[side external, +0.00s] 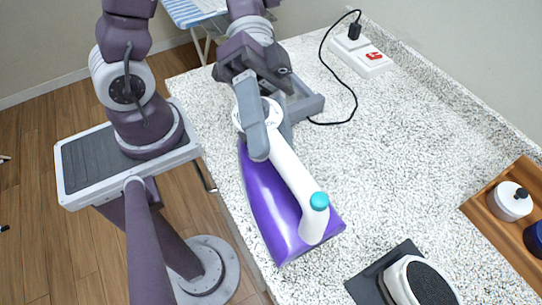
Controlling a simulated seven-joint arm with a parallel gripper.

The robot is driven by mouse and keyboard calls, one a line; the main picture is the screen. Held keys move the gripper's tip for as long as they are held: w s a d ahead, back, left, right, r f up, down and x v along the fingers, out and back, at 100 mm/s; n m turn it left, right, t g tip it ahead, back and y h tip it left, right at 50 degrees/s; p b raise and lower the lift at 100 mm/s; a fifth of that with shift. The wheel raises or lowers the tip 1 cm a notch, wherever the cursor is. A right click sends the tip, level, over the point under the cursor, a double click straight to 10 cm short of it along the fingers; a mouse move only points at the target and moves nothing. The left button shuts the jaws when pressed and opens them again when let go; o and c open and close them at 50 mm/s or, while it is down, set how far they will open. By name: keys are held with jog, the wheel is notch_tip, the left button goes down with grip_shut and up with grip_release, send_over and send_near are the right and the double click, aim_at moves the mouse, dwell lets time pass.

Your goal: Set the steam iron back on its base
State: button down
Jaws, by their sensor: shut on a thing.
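The steam iron (268,205) has a purple body, a white handle and a teal button. The far finger is partly hidden. I cannot tell whether the iron touches the counter or hangs just above it. The base (363,287), a dark plate with a white-rimmed black pad, is at the bottom right, apart from the iron and cut off by the frame edge.
A black cord (357,95) runs from a white power strip (362,60) with a red switch towards my gripper. A wooden tray (490,218) with jars is at the right. The counter's left edge is close to the iron.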

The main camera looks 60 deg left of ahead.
aim_at(278, 203)
notch_tip(278, 203, down, 7)
jog(key=shift+r, duration=0.1)
dwell(0.4)
jog(key=c, duration=0.7)
grip_release()
jog(key=shift+f, duration=0.2)
jog(key=shift+c, duration=0.2)
jog(key=shift+r, duration=0.1)
